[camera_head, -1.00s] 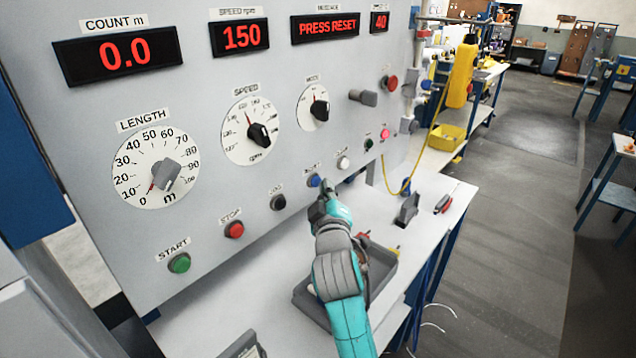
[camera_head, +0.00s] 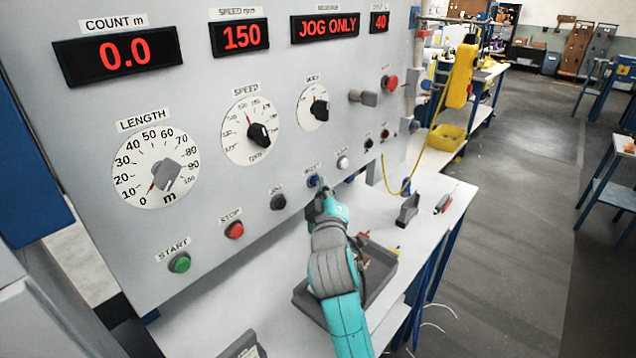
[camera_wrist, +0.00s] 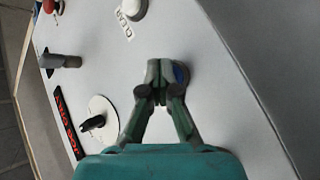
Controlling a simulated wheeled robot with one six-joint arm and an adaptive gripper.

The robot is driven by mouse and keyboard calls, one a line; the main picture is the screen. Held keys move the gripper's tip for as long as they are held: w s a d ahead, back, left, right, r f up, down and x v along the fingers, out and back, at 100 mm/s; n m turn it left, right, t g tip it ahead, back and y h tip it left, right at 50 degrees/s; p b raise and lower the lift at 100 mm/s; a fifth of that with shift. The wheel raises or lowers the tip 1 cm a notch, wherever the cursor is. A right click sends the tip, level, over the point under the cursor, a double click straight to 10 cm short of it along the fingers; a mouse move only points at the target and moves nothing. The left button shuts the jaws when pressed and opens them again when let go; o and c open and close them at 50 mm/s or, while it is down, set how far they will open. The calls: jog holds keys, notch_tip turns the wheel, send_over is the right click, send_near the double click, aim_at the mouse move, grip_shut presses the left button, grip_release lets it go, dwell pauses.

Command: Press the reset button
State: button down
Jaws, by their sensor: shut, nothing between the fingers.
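The blue reset button (camera_head: 313,181) is on the grey control panel (camera_head: 225,195), between the black jog button (camera_head: 278,202) and the white clear button (camera_head: 343,163). My gripper (camera_head: 321,190) is shut and empty, with its fingertips right at the blue button. In the wrist view the closed fingertips (camera_wrist: 160,68) cover most of the blue button (camera_wrist: 181,75), and only a blue edge shows. I cannot tell how far the button is pushed in. The message display (camera_head: 325,27) reads "JOG ONLY".
The red stop button (camera_head: 234,230) and green start button (camera_head: 179,263) are lower left on the panel. Below my arm, a grey tray (camera_head: 375,285) with small parts sits on the white table (camera_head: 425,235). A yellow bin (camera_head: 446,138) stands beyond.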

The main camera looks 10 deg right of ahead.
jog(key=shift+s+d, duration=0.5)
jog(key=shift+s, duration=0.2)
jog(key=shift+s+d, duration=0.75)
jog(key=shift+s, duration=0.3)
jog(key=shift+s+d, duration=0.7)
jog(key=shift+s, duration=0.3)
